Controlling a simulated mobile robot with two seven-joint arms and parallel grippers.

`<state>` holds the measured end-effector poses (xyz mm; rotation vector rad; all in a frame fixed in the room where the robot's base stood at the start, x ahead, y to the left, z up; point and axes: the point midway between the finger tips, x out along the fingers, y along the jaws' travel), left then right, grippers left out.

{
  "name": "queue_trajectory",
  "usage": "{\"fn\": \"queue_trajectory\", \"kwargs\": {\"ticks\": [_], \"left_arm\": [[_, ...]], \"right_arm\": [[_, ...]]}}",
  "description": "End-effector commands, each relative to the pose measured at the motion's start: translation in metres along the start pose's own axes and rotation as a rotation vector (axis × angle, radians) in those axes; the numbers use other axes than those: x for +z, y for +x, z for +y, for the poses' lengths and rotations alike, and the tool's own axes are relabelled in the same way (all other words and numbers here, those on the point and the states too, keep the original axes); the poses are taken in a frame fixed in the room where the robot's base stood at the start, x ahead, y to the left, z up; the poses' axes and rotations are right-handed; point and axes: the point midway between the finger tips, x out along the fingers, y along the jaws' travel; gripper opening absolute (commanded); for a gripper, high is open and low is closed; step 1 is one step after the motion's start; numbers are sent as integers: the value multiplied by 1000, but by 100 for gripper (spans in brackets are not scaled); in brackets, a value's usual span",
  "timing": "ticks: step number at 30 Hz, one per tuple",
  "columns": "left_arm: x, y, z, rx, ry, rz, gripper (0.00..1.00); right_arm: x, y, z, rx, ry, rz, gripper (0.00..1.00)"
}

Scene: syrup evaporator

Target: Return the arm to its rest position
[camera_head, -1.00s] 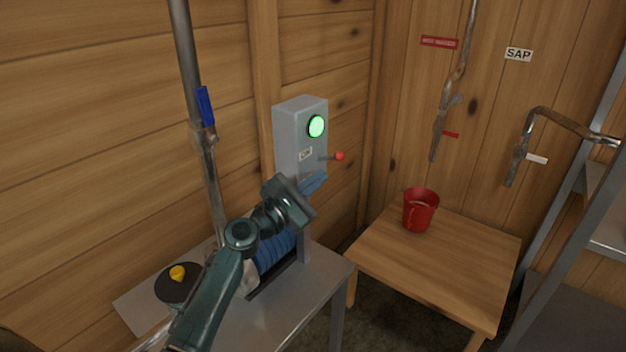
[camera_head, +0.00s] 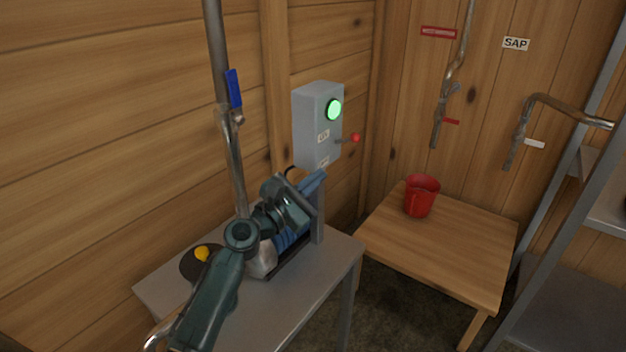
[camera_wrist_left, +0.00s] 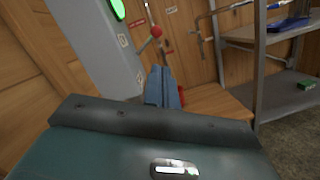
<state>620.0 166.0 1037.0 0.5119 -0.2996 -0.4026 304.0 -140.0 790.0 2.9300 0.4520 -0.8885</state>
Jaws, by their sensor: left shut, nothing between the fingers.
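My left gripper (camera_head: 314,181) has slim blue-grey fingers, shut with nothing between them. It is below the grey control box (camera_head: 318,120), apart from the red-knobbed lever (camera_head: 355,138) on the box's right side. In the left wrist view the shut fingers (camera_wrist_left: 163,88) point forward and the lever's red knob (camera_wrist_left: 156,31) is above them. My dark green left arm (camera_head: 215,300) is bent over the metal table and hides part of it. My right gripper is not in view.
A metal table (camera_head: 310,300) holds a blue ribbed machine (camera_head: 285,237) and a yellow knob (camera_head: 202,254) on a dark disc. A pipe with a blue handle (camera_head: 234,88) rises at left. A red mug (camera_head: 421,196) stands on a wooden table (camera_head: 450,240). Metal shelving (camera_head: 560,190) is at right.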

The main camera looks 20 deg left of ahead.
Motion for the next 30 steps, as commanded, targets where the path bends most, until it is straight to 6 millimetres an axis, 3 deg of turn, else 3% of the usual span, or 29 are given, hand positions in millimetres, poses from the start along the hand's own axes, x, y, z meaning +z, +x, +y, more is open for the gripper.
{"fn": "queue_trajectory", "kwargs": {"ticks": [4, 8, 13, 15, 19, 24, 30], "left_arm": [[-6, -5, -8, -12, 42, 18, 0], [-32, -34, -46, -84, 289, 105, 0], [-77, -116, -127, -327, 926, 232, 0], [-87, -158, -159, -463, 1220, 242, 0], [-91, -228, -204, -709, 1715, 179, 0], [-82, -290, -233, -934, 2152, 31, 0], [-75, -312, -242, -1023, 2331, -59, 0]], "right_arm": [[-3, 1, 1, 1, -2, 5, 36], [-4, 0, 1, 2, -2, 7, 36], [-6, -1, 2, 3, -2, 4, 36], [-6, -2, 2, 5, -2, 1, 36], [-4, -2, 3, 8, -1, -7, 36], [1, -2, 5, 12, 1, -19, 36], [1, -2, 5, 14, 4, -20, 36]]}}
